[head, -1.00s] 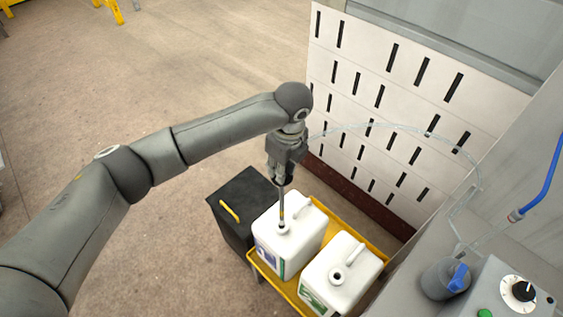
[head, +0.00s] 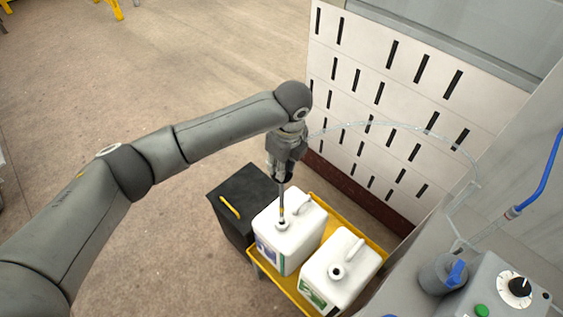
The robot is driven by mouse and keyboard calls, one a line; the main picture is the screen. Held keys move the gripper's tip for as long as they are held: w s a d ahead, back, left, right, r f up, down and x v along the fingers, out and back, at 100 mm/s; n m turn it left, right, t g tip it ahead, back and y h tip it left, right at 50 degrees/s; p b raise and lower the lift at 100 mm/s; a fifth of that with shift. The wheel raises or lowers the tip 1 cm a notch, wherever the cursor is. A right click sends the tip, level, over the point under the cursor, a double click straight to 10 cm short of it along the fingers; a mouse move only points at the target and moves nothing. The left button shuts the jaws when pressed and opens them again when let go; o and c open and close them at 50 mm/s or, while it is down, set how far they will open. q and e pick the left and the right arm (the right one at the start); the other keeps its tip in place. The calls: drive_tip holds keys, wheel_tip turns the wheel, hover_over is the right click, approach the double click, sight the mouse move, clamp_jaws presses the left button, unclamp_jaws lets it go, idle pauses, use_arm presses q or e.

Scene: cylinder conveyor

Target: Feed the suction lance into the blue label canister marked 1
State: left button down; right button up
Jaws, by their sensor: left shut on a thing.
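My left gripper (head: 284,176) is shut on the upper end of the suction lance (head: 281,200), a thin dark rod held close to upright. The lance's lower end is at the mouth of the white canister with the blue label (head: 270,247); the view does not show how deep it reaches. A clear hose (head: 375,124) runs from the gripper to the right. The number on the label is too small to read. A second white canister (head: 350,272) with a green label stands to the right, its mouth open. My right gripper is not in view.
Both canisters stand in a yellow tray (head: 324,206). A black box with a yellow handle (head: 233,208) is to the left. A slotted white panel (head: 400,115) rises behind. A grey control unit (head: 490,295) with a knob is at the lower right.

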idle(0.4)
use_arm(q)
drive_tip(key=shift+p, duration=0.4)
wheel_tip(320, 180, down, 6)
drive_tip(key=shift+b, duration=1.1)
idle(0.4)
idle(0.3)
drive_tip(key=shift+p, duration=0.35)
drive_tip(key=shift+f, duration=0.1)
